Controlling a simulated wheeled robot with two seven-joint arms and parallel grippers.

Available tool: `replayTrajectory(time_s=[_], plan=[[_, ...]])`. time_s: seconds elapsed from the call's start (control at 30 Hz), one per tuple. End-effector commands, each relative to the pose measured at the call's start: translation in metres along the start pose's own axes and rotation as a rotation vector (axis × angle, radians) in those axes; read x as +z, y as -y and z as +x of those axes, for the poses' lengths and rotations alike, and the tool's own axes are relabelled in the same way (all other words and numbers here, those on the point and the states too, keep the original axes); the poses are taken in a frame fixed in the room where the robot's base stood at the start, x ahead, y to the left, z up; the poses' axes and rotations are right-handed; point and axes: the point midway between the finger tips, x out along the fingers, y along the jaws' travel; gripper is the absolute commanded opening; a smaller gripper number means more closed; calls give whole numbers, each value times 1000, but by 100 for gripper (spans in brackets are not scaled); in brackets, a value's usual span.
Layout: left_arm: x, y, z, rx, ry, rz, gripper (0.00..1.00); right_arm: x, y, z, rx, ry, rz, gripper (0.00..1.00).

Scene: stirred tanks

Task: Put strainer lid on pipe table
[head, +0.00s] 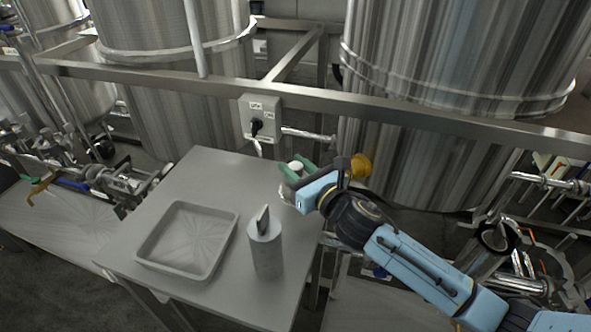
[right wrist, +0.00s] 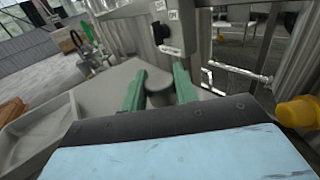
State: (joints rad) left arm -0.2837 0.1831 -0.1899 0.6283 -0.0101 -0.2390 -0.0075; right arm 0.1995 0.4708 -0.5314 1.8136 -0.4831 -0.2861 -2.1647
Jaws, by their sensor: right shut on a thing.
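My right gripper (head: 297,170) reaches in from the right over the far right edge of the grey table (head: 205,170). Its green fingers are shut on a small pale, rounded piece, which I take to be the strainer lid (head: 296,165). The lid also shows between the fingers (right wrist: 158,88) in the right wrist view as a grey rounded shape (right wrist: 160,94); its lower part is hidden by the gripper. I cannot tell whether it touches the table. My left gripper is not in view.
A shallow grey tray (head: 141,256) lies on the table's left half. A grey cylinder with an upright fin (head: 266,250) stands at the front right. A switch box (head: 259,118) on a rail and large steel tanks (head: 440,50) stand behind. The table's far left is clear.

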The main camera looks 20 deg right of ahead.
Motion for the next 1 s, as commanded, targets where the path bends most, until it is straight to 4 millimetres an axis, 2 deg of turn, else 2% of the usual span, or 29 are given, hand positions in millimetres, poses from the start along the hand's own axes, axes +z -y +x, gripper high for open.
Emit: replayTrajectory(time_s=[0.2,0.23,0.4,0.77,0.87,1.0], plan=[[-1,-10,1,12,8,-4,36,-1,0,0,0,3,-1,0],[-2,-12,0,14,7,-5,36,-2,0,0,0,0,-1,32],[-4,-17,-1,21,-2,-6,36,-2,0,0,0,-1,0,51],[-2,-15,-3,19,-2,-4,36,1,0,0,0,0,0,51],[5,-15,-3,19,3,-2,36,-1,0,-12,0,-4,-1,51],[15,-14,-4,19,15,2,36,0,0,-39,0,-4,-1,51]])
